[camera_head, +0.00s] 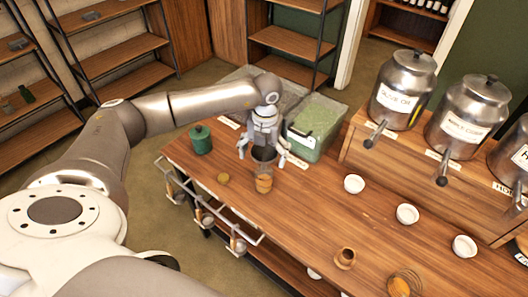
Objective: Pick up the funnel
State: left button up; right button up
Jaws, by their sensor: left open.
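My left gripper (262,155) is open and points down over the wooden counter, its fingers spread to either side. Between the fingers is a small dark grey, round thing (264,154), which looks like the funnel; its outline is partly hidden by the gripper. Just below it in the picture stands a small brown wooden jar (264,184). I cannot tell whether the fingers touch the dark thing. My right gripper is not in view.
A green canister (201,139) stands left of the gripper, a green bin (314,126) to the right. White bowls (354,184) and large metal dispensers (403,90) are further right. A rail (212,208) with hanging utensils runs along the counter's edge.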

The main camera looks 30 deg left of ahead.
pick_arm(q)
jog(key=shift+f, duration=0.6)
jog(key=c, duration=1.1)
jog(key=shift+r, duration=0.1)
